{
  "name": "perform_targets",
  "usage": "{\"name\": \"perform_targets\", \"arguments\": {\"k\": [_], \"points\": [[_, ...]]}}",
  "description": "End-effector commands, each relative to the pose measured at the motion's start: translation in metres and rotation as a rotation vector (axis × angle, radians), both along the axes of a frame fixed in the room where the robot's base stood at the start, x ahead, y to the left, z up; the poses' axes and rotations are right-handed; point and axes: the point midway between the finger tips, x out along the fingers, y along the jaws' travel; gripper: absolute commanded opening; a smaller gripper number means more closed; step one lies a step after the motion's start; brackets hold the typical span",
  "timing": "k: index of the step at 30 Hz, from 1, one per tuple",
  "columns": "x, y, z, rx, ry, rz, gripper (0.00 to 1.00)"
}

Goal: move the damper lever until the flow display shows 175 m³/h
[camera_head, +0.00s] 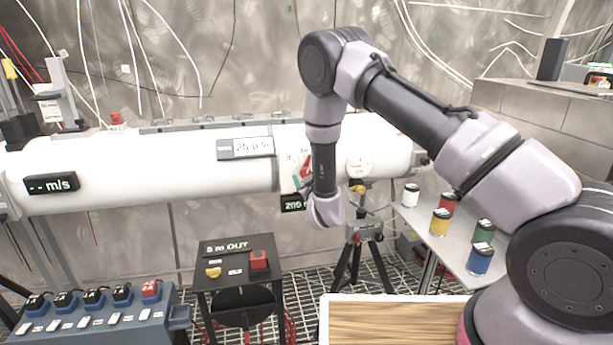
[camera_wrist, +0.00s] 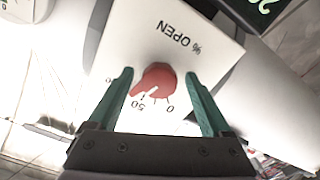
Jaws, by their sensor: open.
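The red damper lever (camera_wrist: 157,79) sits on a white scale plate (camera_wrist: 190,40) marked "% OPEN", 0 and 50. Its pointer is directed to the lower left, near the 50 mark. My gripper (camera_wrist: 160,73) is open, with one teal finger on each side of the lever. Gaps show between fingers and lever; contact is not clear. In the head view my arm hides part of the plate. The dark flow display (camera_head: 293,204) below the plate is partly covered by my arm; its digits look like 200. A corner with green digits shows in the wrist view (camera_wrist: 264,6).
The plate is on a large white duct (camera_head: 150,165). A label (camera_head: 246,147) and an m/s display (camera_head: 51,184) are on it. A small black stand (camera_head: 236,265) with buttons is below. A side table at right holds several paint cans (camera_head: 439,222).

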Motion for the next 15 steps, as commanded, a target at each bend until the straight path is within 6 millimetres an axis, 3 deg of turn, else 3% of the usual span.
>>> {"name": "perform_targets", "arguments": {"k": [9,11,15], "points": [[0.0034,0.0007,0.0001,0.0,0.0,-0.001,0.83],[0.0035,0.0007,0.0003,0.0,0.0,-0.001,0.64],[0.0034,0.0006,0.0003,0.0,0.0,-0.001,0.1]]}}
